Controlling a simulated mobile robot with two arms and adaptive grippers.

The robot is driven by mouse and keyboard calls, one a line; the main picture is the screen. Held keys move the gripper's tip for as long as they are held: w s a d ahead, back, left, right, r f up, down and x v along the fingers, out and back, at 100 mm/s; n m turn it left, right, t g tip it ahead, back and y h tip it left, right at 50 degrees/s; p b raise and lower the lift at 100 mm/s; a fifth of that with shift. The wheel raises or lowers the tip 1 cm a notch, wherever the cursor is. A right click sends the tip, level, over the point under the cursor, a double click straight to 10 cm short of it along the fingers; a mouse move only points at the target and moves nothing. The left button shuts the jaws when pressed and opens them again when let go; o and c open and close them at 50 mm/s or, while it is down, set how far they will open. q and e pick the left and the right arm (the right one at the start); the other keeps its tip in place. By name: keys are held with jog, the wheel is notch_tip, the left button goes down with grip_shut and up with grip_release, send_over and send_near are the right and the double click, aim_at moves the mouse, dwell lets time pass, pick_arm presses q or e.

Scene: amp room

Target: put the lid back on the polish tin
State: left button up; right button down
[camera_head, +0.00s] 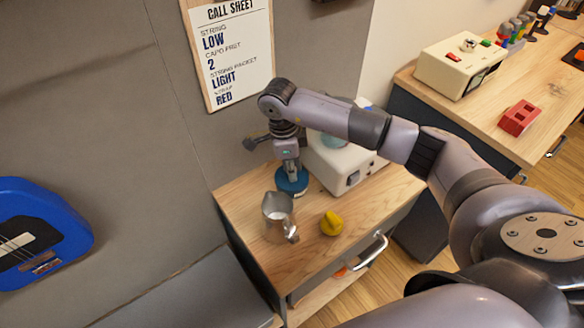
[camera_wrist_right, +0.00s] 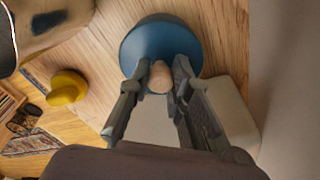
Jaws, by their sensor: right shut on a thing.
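A round blue piece (camera_head: 291,182) with a wooden knob sits at the back of the small wooden cabinet top, and I take it as the lid. My right gripper (camera_head: 290,172) points down over it. In the right wrist view, the fingers of my right gripper (camera_wrist_right: 159,72) are shut on the wooden knob (camera_wrist_right: 160,77) of the blue lid (camera_wrist_right: 150,32). I cannot tell whether the tin is under the lid or whether the lid touches the wood. My left gripper is not in view.
A metal jug (camera_head: 278,215) stands just in front of the lid. A yellow knobbed object (camera_head: 331,223) lies to its right. A white box-shaped device (camera_head: 335,165) is close behind and right. The cabinet top (camera_head: 285,258) is bare toward the front.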

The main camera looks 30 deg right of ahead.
jog(key=shift+f+b, duration=0.25)
jog(key=shift+b, duration=0.25)
dwell(0.8)
jog(key=c, duration=1.4)
grip_release()
jog(key=shift+o, duration=0.6)
jog(key=o, duration=0.4)
jog(key=shift+c, duration=0.2)
jog(key=shift+r, duration=0.1)
jog(key=shift+r+p, duration=2.05)
jog(key=shift+r, duration=1.45)
